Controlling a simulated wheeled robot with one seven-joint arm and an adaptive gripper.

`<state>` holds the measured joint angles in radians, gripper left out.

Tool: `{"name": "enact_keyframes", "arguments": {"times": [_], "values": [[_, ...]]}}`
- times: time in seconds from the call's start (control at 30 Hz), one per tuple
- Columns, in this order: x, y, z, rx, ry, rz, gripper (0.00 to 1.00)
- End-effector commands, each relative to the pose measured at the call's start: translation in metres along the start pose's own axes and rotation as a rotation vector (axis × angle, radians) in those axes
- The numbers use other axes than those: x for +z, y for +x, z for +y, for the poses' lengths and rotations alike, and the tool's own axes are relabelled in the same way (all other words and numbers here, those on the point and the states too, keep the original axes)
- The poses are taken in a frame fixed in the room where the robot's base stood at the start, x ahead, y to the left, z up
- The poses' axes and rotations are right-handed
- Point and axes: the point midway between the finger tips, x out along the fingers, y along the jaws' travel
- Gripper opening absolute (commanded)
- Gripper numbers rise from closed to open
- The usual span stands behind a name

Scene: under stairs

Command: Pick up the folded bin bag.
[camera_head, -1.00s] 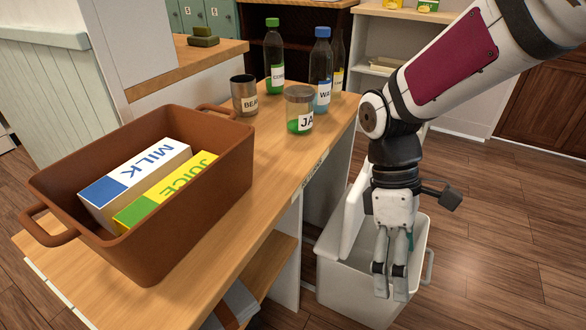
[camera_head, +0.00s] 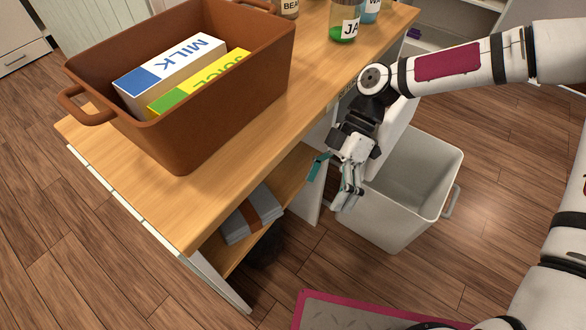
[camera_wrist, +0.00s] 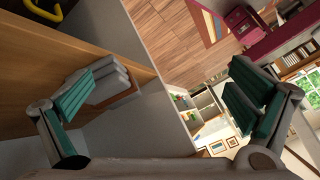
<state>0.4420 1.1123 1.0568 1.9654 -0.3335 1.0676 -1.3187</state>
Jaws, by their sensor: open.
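A folded grey bundle with a brown band, which looks like the folded bin bag (camera_head: 237,226), lies on the lower shelf under the wooden counter. It also shows in the wrist view (camera_wrist: 124,88), on the shelf, partly behind my left-hand finger. My gripper (camera_head: 334,184) is open and empty. It is beside the counter's side, to the right of the bundle and apart from it, in front of the white bin. In the wrist view my gripper (camera_wrist: 160,98) has its teal-padded fingers spread wide.
The counter top (camera_head: 205,185) overhangs the shelf. On it stand a brown crate (camera_head: 195,130) with milk and juice cartons, and a jar (camera_head: 344,22). A white open bin (camera_head: 400,215) stands on the right. A grey mat with a red edge (camera_head: 350,312) lies on the floor.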

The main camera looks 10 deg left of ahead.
Motion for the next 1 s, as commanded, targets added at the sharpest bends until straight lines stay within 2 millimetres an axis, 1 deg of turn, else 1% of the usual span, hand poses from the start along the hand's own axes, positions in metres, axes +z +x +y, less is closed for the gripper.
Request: {"name": "enact_keyframes", "arguments": {"times": [0.03, 0.2, 0.3, 0.5, 0.7, 1.0], "values": [[-0.004, 0.004, 0.009, 0.009, -0.045, 0.048, 1.0], [-0.02, 0.008, 0.032, 0.053, -0.183, 0.175, 1.0], [-0.028, 0.008, 0.044, 0.087, -0.252, 0.241, 1.0], [-0.04, 0.004, 0.062, 0.152, -0.353, 0.347, 1.0], [-0.045, 0.0, 0.072, 0.195, -0.404, 0.401, 1.0], [-0.046, -0.001, 0.074, 0.201, -0.412, 0.408, 1.0]]}}
